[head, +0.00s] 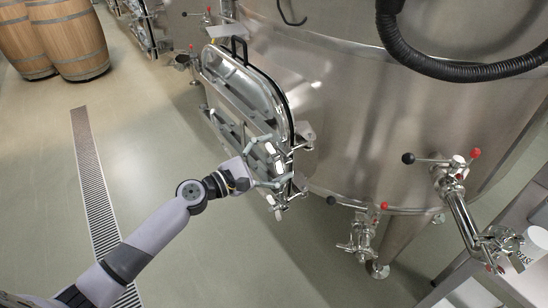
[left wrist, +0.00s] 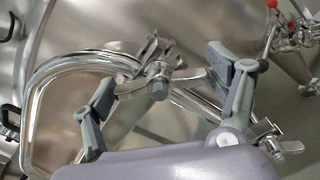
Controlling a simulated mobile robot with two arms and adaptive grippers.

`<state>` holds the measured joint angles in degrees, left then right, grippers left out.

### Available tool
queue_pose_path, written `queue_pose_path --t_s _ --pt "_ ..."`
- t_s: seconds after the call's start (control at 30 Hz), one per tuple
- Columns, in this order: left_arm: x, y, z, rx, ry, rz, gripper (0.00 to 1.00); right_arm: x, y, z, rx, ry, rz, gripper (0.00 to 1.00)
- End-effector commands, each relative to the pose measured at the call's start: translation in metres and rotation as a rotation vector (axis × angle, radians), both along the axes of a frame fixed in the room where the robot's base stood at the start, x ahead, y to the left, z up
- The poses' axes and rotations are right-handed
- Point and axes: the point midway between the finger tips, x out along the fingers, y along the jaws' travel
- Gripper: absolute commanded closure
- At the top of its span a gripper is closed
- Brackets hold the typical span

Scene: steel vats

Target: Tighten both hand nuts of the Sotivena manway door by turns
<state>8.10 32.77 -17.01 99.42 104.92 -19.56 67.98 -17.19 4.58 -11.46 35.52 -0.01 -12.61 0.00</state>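The manway door (head: 238,100) is a rounded steel door with a bar frame on the front of the steel vat. My left gripper (head: 273,160) is at the door's right edge, over the hand nuts. In the left wrist view my left gripper (left wrist: 165,95) has its fingers spread, with one steel hand nut (left wrist: 158,82) between them. The nut's wings reach close to both fingertips; I cannot tell if they touch. The other hand nut (left wrist: 285,146) shows at lower right, outside the fingers. It also shows low on the door edge in the head view (head: 278,208). My right gripper is not in view.
The steel vat (head: 350,120) fills the upper right. Valves with red and black knobs (head: 455,165) stick out right of the door, and another valve (head: 361,235) hangs low. A black hose (head: 430,65) crosses above. Barrels (head: 75,40) stand far left; the floor with its drain grate (head: 90,170) is clear.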

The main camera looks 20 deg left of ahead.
Motion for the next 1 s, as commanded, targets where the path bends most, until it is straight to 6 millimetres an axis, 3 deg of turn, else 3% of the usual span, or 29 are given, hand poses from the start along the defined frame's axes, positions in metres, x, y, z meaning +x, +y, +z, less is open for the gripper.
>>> queue_pose_path --t_s 0.47,1.0 --pt "0.000 0.000 0.000 0.000 0.000 0.000 0.55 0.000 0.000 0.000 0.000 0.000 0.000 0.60" --pt "0.000 0.000 -0.003 0.135 -0.105 0.000 0.55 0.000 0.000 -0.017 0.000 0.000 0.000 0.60"
